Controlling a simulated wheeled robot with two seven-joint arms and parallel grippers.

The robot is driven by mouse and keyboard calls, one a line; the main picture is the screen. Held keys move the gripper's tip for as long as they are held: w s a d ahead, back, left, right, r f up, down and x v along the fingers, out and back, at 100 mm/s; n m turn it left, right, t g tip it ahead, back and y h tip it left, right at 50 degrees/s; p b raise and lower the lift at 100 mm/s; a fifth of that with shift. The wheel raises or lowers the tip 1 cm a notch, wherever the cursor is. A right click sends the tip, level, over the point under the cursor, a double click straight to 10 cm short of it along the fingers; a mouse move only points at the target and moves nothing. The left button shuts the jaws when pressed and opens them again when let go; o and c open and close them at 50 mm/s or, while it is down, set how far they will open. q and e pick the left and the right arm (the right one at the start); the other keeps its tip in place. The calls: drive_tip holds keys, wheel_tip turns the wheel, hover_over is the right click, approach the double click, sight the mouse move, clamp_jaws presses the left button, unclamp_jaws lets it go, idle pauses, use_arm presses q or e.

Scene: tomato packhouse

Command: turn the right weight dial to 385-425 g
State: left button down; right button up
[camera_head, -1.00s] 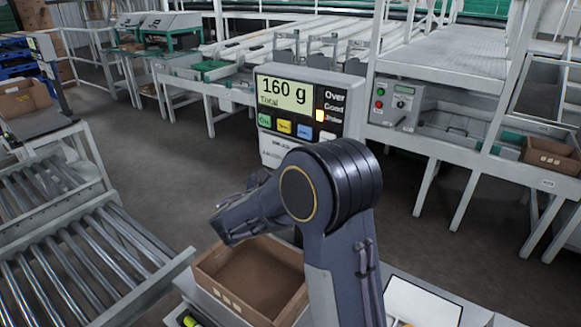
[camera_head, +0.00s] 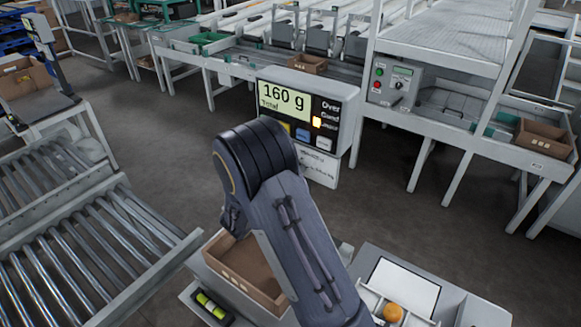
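A scale display (camera_head: 300,112) stands behind my dark arm and reads "160 g" with "Total" below; an orange light is lit at its right, near the lower label. A grey control box (camera_head: 393,82) on the conveyor frame at centre right has green and red buttons and a small dark knob. I cannot tell whether this knob is the right weight dial, and no weight marks are readable on it. My arm rises from the bottom centre and bends beside the display, covering part of its lower left. Neither gripper shows.
An open cardboard box (camera_head: 240,283) stands below my arm. An orange round item (camera_head: 393,313) lies in a pale tray at the bottom right. Roller conveyors (camera_head: 85,260) fill the left. A bench with another cardboard box (camera_head: 543,139) is at right. Open floor lies between.

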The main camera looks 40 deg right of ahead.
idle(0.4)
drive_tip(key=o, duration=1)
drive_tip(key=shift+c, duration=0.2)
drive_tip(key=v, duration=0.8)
drive_tip(key=shift+b, duration=0.45)
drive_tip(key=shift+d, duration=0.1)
